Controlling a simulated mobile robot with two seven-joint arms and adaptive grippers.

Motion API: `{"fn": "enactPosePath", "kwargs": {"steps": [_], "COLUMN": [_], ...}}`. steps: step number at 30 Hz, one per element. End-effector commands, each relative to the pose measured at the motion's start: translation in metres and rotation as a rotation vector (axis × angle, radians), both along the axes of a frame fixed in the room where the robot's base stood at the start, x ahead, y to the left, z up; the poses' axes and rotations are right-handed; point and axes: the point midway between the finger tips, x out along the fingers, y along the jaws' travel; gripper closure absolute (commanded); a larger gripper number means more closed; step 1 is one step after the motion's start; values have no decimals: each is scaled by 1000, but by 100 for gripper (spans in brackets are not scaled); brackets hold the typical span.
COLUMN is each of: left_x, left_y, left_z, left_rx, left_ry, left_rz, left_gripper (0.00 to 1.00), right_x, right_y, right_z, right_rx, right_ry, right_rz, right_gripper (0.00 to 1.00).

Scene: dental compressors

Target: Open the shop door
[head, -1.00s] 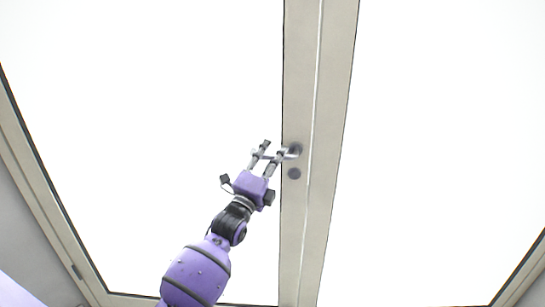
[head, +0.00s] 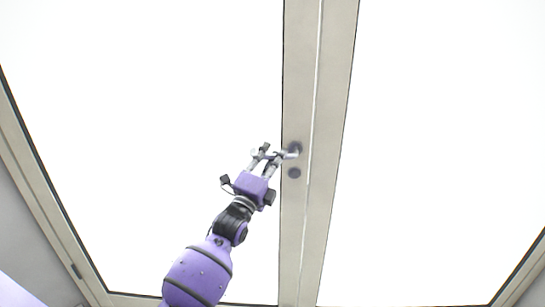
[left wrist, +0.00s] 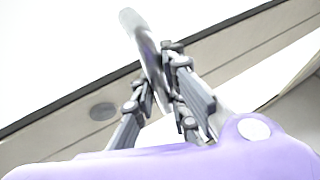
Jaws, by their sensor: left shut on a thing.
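The shop door is a double door with pale beige frames and bright white glass; its left leaf (head: 298,230) carries a metal lever handle (head: 291,154) near the meeting edge. A dark round lock (head: 294,173) sits just below the handle. My left gripper (head: 268,152) is at the handle, with its fingers shut on the lever. In the left wrist view the handle (left wrist: 147,46) passes between the two fingers of the gripper (left wrist: 160,88), and the lock (left wrist: 103,111) shows to the left. The door leaves look shut. My right gripper is not in view.
The right leaf (head: 336,110) stands beside the left one, with a narrow seam between them. Grey wall (head: 28,235) shows at the lower left. No loose objects show near the handle.

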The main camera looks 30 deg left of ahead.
Motion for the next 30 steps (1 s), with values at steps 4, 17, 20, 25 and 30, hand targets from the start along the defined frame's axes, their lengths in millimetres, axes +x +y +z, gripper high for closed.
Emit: {"fn": "enactPosePath", "kwargs": {"steps": [4, 17, 20, 25, 30], "left_x": [1, 3, 4, 5, 6], "left_y": [-1, -6, -8, -10, -12], "left_z": [-10, -31, -35, -39, -42], "left_rx": [-62, -349, -408, -484, -531], "left_ry": [-23, -158, -186, -223, -245], "left_rz": [1, 2, 1, 1, 1], "left_gripper": [100, 100, 100, 100, 100], "right_x": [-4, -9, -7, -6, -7], "right_y": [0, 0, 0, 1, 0], "right_z": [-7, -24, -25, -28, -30], "right_rx": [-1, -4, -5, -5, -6], "right_ry": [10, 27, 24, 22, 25], "right_rz": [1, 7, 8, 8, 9], "right_gripper": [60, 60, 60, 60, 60]}}
